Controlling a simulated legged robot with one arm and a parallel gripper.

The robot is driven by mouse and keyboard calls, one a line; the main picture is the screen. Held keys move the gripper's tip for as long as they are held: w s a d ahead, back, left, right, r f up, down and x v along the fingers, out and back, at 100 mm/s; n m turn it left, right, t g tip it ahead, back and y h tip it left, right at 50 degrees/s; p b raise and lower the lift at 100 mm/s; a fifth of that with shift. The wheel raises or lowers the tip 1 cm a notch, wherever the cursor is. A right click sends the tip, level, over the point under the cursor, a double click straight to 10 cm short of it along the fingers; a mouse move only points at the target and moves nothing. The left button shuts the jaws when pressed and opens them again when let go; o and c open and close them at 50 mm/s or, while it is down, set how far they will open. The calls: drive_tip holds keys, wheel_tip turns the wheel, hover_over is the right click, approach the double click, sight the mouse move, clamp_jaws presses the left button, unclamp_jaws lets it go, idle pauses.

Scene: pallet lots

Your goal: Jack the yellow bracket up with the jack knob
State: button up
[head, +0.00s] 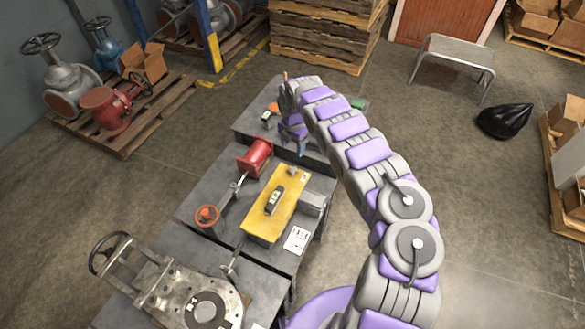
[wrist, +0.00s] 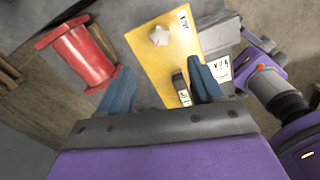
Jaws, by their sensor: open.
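The yellow bracket (head: 262,222) lies on the grey bench in the head view, and its yellow face (wrist: 150,65) fills the middle of the wrist view. A pale star-shaped knob (wrist: 158,36) sits on the bracket near a small printed label. It is small at the bracket's far end in the head view (head: 292,172). A dark level with a greenish window (head: 275,200) rests on the bracket; it also shows beside my right finger (wrist: 181,88). My gripper (wrist: 160,88) is open, with blue fingers apart and nothing gripped. In the head view my gripper (head: 293,148) hangs beyond the bracket's far end.
A red flanged spool (head: 256,157) stands left of the bracket, with an orange handwheel (head: 208,215) nearer. A grey block (head: 313,203) and a white label card (head: 298,239) are at its right. A large metal valve (head: 190,295) occupies the near bench.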

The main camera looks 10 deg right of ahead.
sight(292, 169)
wheel_tip(292, 169, down, 13)
drive_tip(key=shift+f+b, duration=0.1)
drive_tip(key=shift+b, duration=1.1)
drive_tip(key=shift+c, duration=0.4)
drive_tip(key=c, duration=1)
drive_tip(key=shift+m, duration=0.3)
